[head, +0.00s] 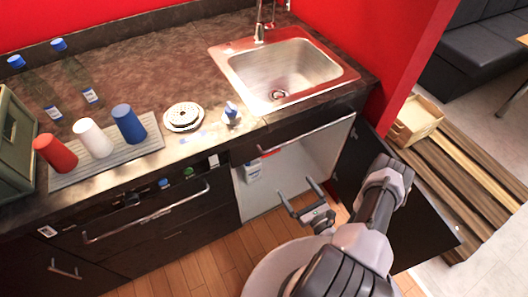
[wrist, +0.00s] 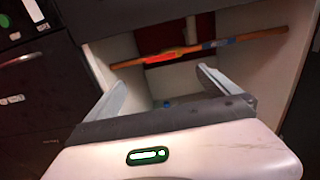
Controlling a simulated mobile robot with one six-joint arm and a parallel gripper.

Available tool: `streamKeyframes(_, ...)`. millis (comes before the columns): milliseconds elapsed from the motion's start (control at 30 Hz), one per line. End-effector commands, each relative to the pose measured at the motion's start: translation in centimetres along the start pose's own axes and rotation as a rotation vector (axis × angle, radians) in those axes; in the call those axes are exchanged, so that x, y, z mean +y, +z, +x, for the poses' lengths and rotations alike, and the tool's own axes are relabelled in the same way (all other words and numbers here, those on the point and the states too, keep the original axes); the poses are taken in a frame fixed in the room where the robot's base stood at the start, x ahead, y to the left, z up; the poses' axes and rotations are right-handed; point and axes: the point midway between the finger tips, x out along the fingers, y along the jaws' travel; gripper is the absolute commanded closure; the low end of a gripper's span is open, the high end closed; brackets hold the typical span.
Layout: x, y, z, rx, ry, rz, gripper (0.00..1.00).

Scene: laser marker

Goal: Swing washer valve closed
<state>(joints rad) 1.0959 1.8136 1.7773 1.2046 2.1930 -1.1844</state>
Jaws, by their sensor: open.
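In the wrist view, a copper-coloured pipe (wrist: 240,44) runs across the inside of the cabinet under the sink. A bright orange-red piece (wrist: 160,57) on it looks like the valve handle and lies roughly along the pipe. A small blue part (wrist: 216,43) sits further right on the pipe. I cannot read the valve's exact setting. My gripper (head: 298,188) is open and empty at the cabinet's opening. In the wrist view, its fingers (wrist: 160,78) point inward, below and in front of the pipe, apart from it.
The cabinet's dark door (head: 425,225) stands open to the right, beside my arm. A white device (head: 253,170) is at the cabinet's left inner wall. The countertop (head: 150,55) and sink (head: 283,72) are above. Dark drawers (wrist: 35,85) stand left of the opening.

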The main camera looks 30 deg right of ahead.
Motion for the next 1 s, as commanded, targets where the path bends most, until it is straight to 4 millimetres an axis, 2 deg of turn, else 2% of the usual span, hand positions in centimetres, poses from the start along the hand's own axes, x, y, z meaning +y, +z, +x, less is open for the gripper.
streamKeyframes(133,0.2,-0.4,2.7,-0.001,0.006,-0.003,0.0)
streamKeyframes(400,0.3,-0.5,11.0,-0.004,0.009,-0.004,0.0)
streamKeyframes(600,0.3,-0.3,15.5,-0.003,0.006,-0.002,0.0)
streamKeyframes(767,0.3,-0.1,17.0,-0.001,0.005,0.001,0.0)
streamKeyframes(1000,0.2,0.0,17.2,0.0,0.004,0.002,0.0)
